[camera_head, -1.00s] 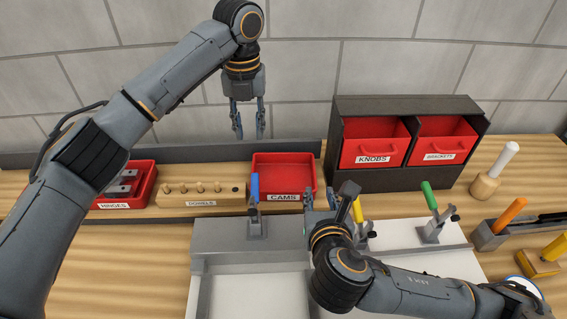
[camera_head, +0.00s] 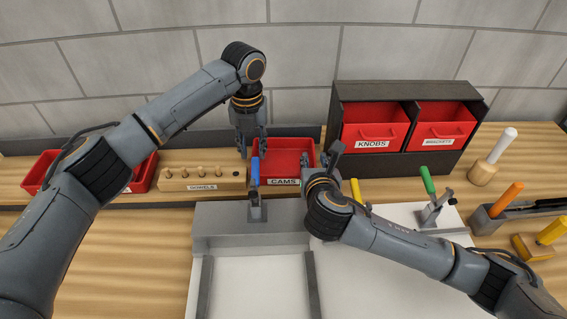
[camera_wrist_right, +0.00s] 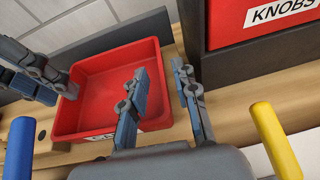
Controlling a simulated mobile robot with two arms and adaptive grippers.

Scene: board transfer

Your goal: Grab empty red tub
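The empty red tub labelled CAMS (camera_head: 288,158) sits on the wooden shelf behind the grey fixture. Its bare inside also shows in the right wrist view (camera_wrist_right: 96,85). My left gripper (camera_head: 252,150) is open and points down at the tub's left rim. In the wrist view its fingers (camera_wrist_right: 38,75) reach in at the tub's left side. My right gripper (camera_head: 324,162) is at the tub's right side. In the wrist view it is open (camera_wrist_right: 160,72), one finger over the inside, the other beyond the right wall. I cannot tell whether either touches the tub.
A dark cabinet with red KNOBS (camera_head: 375,134) and BRACKETS (camera_head: 442,131) drawers stands close right of the tub. The DOWELS block (camera_head: 200,180) is close on the left, with another red tub (camera_head: 142,175) beyond. Blue (camera_head: 255,171) and yellow (camera_head: 357,191) clamp handles rise in front.

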